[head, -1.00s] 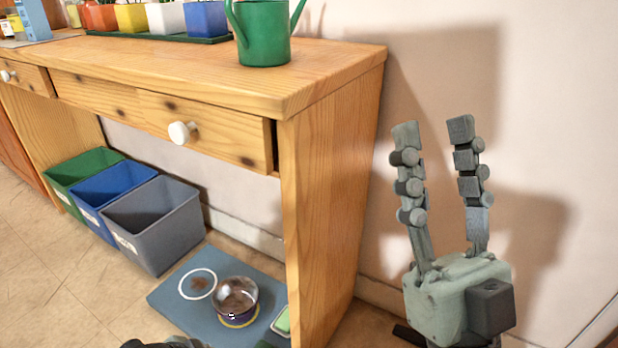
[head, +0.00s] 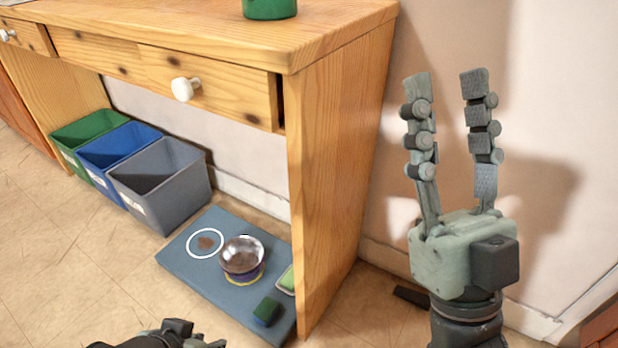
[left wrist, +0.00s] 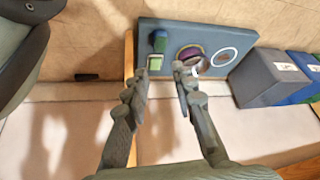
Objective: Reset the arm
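My right gripper (head: 445,82) stands upright at the right of the head view, beside the desk's end panel. Its two fingers are spread with nothing between them. My left gripper (head: 190,335) shows only in part at the bottom edge of the head view. In the left wrist view my left gripper (left wrist: 160,72) has its fingers apart and empty. The blue mat with a bowl appears beyond its fingertips there.
The wooden desk (head: 340,180) has white-knobbed drawers. Green (head: 68,145), blue (head: 95,170) and grey (head: 175,205) bins stand under it. A blue mat (head: 205,275) holds a metal bowl (head: 243,255) and a green-and-dark block (head: 267,311). Floor at the lower left is clear.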

